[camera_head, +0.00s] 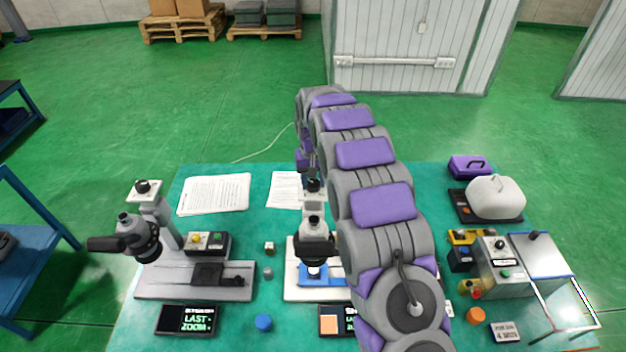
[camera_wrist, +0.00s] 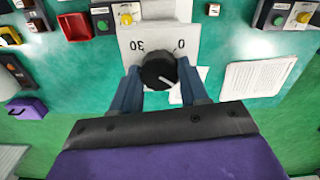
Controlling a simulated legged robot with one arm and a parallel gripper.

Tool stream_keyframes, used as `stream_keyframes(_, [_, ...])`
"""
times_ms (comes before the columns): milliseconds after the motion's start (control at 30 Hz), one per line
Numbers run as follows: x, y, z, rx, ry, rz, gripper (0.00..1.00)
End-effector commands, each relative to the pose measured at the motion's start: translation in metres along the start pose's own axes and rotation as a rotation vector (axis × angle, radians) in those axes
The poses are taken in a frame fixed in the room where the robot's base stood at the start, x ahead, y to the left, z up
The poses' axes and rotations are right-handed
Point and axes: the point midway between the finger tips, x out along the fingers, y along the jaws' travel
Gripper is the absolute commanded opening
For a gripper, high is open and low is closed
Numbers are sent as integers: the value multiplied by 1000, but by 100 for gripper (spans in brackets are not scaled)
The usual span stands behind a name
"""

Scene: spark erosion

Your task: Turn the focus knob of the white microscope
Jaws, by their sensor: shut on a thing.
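The white microscope (camera_head: 292,291) stands at the middle of the bench, partly hidden behind my arm. Its black focus knob (camera_wrist: 160,71) shows in the wrist view, on a white plate marked 30 on the left and 0 on the right. A white pointer line on the knob points toward the lower right. My gripper (camera_wrist: 159,78) has one blue finger on each side of the knob and is shut on it. In the head view my gripper is at the top of the microscope, mostly hidden by my arm.
A grey microscope (camera_head: 195,289) stands to the left, with a dark display (camera_head: 186,320) before it. Paper sheets (camera_head: 214,194) lie at the back left. A control box (camera_head: 500,266), small parts and a white-covered device (camera_head: 495,198) crowd the right side.

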Motion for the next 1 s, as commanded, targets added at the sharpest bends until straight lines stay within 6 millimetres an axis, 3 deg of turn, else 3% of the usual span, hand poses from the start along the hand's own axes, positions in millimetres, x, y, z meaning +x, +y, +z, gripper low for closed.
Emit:
stream_keyframes(300, [1, 0, 2, -1, -3, 0, 70])
stream_keyframes(633, [-5, 0, 1, -1, -1, -1, 70])
stream_keyframes(767, [-24, 0, -1, -1, 6, -1, 70])
stream_keyframes(1000, [-77, -1, -1, -1, 5, -1, 70])
